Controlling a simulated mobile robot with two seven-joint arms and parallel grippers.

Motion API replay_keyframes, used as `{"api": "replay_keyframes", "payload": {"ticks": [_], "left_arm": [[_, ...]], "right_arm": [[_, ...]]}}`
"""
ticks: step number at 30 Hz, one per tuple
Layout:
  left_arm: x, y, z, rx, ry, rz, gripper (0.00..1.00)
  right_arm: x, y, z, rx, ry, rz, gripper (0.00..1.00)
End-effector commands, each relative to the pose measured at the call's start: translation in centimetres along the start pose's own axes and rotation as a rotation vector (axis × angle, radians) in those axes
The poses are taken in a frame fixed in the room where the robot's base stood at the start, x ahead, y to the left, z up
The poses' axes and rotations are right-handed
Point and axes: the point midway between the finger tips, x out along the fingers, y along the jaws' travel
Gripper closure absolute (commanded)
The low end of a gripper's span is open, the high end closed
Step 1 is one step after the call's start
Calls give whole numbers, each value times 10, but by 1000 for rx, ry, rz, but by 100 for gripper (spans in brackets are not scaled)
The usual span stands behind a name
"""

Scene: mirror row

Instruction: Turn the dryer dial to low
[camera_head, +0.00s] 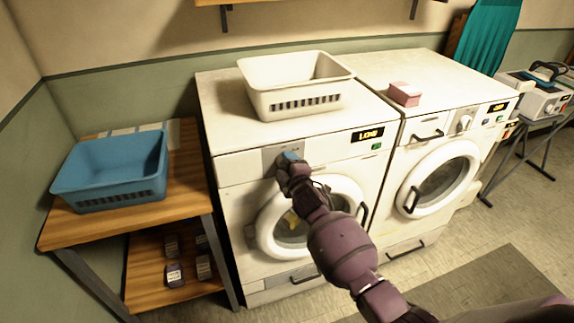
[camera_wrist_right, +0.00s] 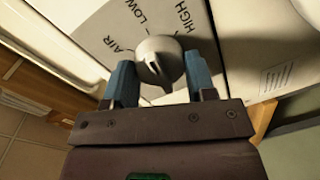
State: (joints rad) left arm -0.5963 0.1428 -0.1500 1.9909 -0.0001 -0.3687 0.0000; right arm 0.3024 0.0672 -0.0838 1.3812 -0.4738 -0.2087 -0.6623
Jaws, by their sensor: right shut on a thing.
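The dryer (camera_head: 230,185) is the left of two white front-loading machines in the head view. Its grey dial (camera_wrist_right: 160,60) shows in the right wrist view on a grey panel marked AIR, LOW and HIGH. My right gripper (camera_wrist_right: 165,80) has one blue finger on each side of the dial and is shut on it. In the head view, my right gripper (camera_head: 291,160) is at the dryer's front panel and hides most of the dial. I cannot tell surely which mark the dial points to. My left gripper is out of view.
A white basket (camera_head: 293,100) stands on the dryer. A pink box (camera_head: 404,94) lies on the second machine (camera_head: 420,140). A blue basket (camera_head: 120,196) sits on the wooden shelf unit (camera_head: 180,200) at left. The dryer's lit display (camera_head: 367,135) is small.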

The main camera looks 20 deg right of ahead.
Motion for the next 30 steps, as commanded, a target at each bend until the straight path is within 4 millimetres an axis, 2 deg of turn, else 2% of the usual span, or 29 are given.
{"api": "replay_keyframes", "payload": {"ticks": [17,18,23,30], "left_arm": [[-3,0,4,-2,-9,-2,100],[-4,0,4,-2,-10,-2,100],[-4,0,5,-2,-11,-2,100],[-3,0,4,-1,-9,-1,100]], "right_arm": [[0,-1,0,38,3,-2,73],[0,-1,0,38,3,-2,48],[0,-1,0,37,3,-2,24],[0,0,0,37,3,-1,24]]}}
